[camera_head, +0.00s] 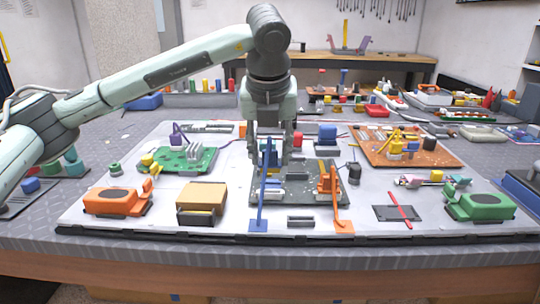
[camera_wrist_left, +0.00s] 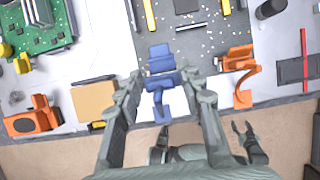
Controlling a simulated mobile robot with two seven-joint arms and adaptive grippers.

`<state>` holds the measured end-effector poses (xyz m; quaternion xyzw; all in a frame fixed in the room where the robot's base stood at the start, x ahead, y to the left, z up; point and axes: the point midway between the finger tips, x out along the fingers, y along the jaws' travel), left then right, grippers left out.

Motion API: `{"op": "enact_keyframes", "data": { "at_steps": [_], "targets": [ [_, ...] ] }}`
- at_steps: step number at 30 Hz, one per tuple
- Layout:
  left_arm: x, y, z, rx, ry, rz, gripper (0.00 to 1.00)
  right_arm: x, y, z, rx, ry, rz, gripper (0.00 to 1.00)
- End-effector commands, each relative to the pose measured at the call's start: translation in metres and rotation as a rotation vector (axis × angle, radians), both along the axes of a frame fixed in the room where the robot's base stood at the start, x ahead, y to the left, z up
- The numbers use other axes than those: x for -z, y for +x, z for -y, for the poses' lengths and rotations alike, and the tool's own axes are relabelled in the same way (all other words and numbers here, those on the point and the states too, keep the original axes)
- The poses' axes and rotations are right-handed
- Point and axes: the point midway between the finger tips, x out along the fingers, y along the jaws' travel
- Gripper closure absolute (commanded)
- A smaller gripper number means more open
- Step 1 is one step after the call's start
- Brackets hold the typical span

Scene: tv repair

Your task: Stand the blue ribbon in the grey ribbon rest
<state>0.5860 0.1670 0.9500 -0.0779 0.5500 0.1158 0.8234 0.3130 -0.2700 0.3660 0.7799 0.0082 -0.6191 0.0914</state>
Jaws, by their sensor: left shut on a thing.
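The blue ribbon (camera_head: 264,195) is a tall thin strip with a flat foot at the front middle of the white mat. My left gripper (camera_head: 271,160) points down over it, shut on its upper part. In the left wrist view, the blue ribbon (camera_wrist_left: 161,82) shows between the fingertips of my left gripper (camera_wrist_left: 163,88). A small dark grey slotted block (camera_head: 300,221), apparently the ribbon rest, lies just right of the ribbon's foot; it is hidden in the left wrist view. My right gripper (camera_wrist_left: 205,145) seems to show low in that view, fingers apart, off the table.
An orange ribbon (camera_head: 335,200) stands right of the grey block. A tan box (camera_head: 202,199) and an orange device (camera_head: 115,202) sit left. A dark pad with a red stick (camera_head: 399,212) and a green device (camera_head: 480,206) sit right. A grey circuit board (camera_head: 313,190) lies behind.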

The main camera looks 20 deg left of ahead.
Motion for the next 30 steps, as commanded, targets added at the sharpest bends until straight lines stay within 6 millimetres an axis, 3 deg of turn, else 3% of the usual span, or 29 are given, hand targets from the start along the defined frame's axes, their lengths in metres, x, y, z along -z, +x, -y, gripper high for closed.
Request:
{"op": "enact_keyframes", "data": {
  "at_steps": [17,30],
  "targets": [
    [-0.003,-0.002,0.004,0.002,0.000,0.000,0.89,0.001,0.000,0.000,-0.002,-0.002,-0.001,0.46],
    [-0.003,-0.031,0.051,0.005,0.000,0.001,0.89,-0.032,0.012,-0.002,0.007,-0.002,0.025,0.46]
  ]
}}
